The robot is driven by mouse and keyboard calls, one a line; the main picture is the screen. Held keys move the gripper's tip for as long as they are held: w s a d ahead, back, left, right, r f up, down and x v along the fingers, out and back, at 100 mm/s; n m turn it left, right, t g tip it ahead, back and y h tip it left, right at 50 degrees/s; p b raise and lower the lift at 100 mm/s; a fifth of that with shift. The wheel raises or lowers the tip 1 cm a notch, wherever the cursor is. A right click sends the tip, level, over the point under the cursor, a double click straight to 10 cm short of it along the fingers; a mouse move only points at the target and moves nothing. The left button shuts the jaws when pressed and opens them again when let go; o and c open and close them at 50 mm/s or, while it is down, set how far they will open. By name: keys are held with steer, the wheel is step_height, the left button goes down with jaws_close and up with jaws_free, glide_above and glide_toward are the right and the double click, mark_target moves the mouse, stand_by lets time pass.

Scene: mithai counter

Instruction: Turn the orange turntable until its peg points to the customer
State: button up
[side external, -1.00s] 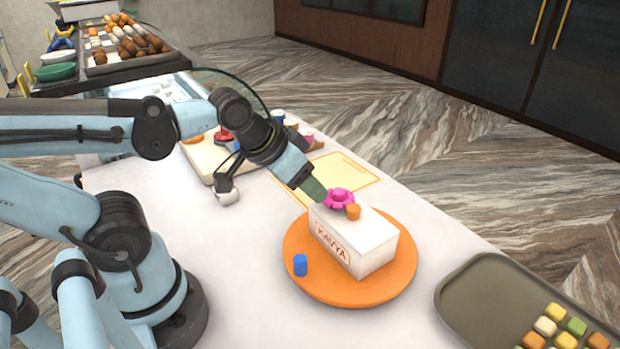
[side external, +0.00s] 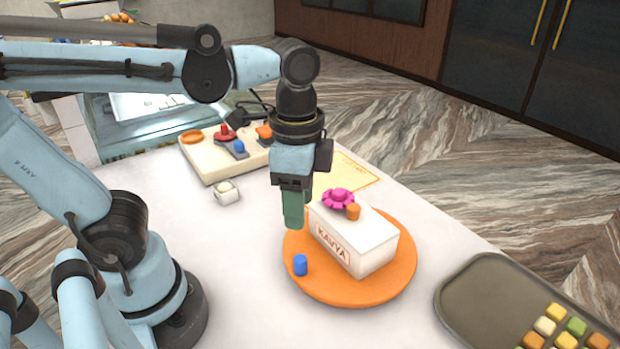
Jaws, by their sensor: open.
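The orange turntable (side external: 350,293) lies on the white counter, right of centre. A white box (side external: 365,253) marked "KAVYA" sits on it, with a pink flower-shaped piece (side external: 338,198) and a small orange piece (side external: 353,212) on top. The blue peg (side external: 300,265) stands near the turntable's left front rim. My gripper (side external: 293,222) points down with greenish fingers, just left of the box and behind the peg, over or beside the turntable's left edge. It touches no peg that I can see. The fingers overlap from this side, so the gap between them is hidden; the gripper is open and empty.
A grey tray (side external: 455,310) with several coloured sweets is at the lower right. A cream board (side external: 205,168) with coloured pieces, a small white block (side external: 226,192) and an orange-outlined sheet (side external: 352,176) lie behind.

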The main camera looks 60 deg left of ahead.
mark_target(300, 257)
steer(key=shift+f, duration=6)
jaws_close()
